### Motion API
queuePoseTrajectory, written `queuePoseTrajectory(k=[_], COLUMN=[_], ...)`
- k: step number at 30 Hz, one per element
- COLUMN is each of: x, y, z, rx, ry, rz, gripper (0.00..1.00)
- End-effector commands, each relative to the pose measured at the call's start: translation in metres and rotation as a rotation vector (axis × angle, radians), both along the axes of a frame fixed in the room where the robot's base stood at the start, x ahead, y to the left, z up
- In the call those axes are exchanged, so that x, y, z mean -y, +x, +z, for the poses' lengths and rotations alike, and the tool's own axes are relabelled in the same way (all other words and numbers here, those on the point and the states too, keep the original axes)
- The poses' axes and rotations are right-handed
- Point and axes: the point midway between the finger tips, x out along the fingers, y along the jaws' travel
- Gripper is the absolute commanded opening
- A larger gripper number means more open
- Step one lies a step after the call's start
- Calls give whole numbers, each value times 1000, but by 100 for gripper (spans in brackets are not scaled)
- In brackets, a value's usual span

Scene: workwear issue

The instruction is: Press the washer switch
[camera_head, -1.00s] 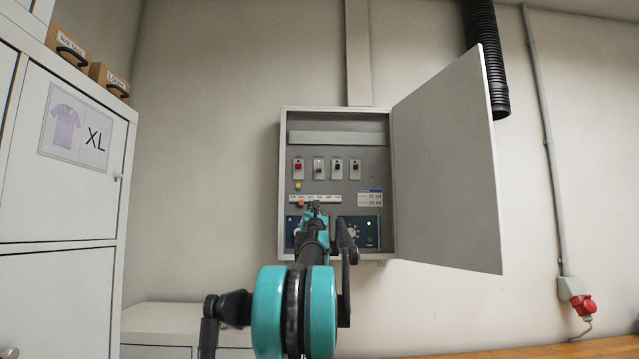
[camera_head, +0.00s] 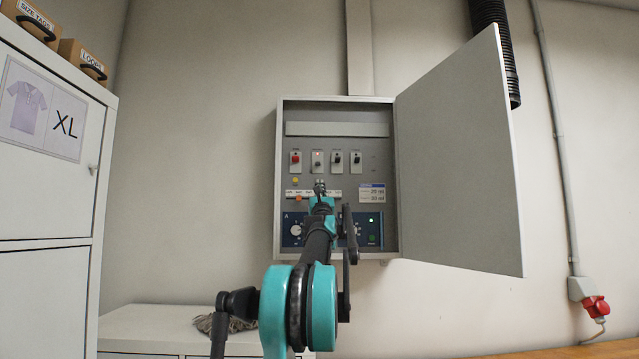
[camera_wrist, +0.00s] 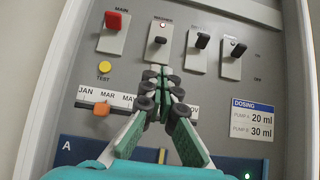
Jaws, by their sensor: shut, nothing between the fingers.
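The washer switch (camera_wrist: 159,41) is a black lever on a pale plate, second from the left in the row, under a small lit red lamp. It also shows in the head view (camera_head: 318,163). My gripper (camera_wrist: 155,74) is shut and empty, its fingertips pointing at the panel. In the wrist view the tips cover the bottom of the washer plate, below the lever. In the head view my gripper (camera_head: 320,184) appears just under this switch. I cannot tell whether the tips touch the panel.
The red main switch (camera_wrist: 117,21) is to the left, and two black-lever switches (camera_wrist: 202,41) (camera_wrist: 236,50) are to the right. A yellow test button (camera_wrist: 105,67) and a month slider with an orange knob (camera_wrist: 100,109) are lower. The cabinet door (camera_head: 458,150) stands open on the right.

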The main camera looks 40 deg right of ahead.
Motion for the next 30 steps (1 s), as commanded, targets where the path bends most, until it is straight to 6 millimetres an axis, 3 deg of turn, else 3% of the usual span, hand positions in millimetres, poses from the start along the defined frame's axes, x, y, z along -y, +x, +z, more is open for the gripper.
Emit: queuePoseTrajectory(k=[15, 30], x=[28, 34], y=[45, 56], z=[47, 60], rx=[0, 0], ry=[0, 0], rz=[0, 0], gripper=[0, 0])
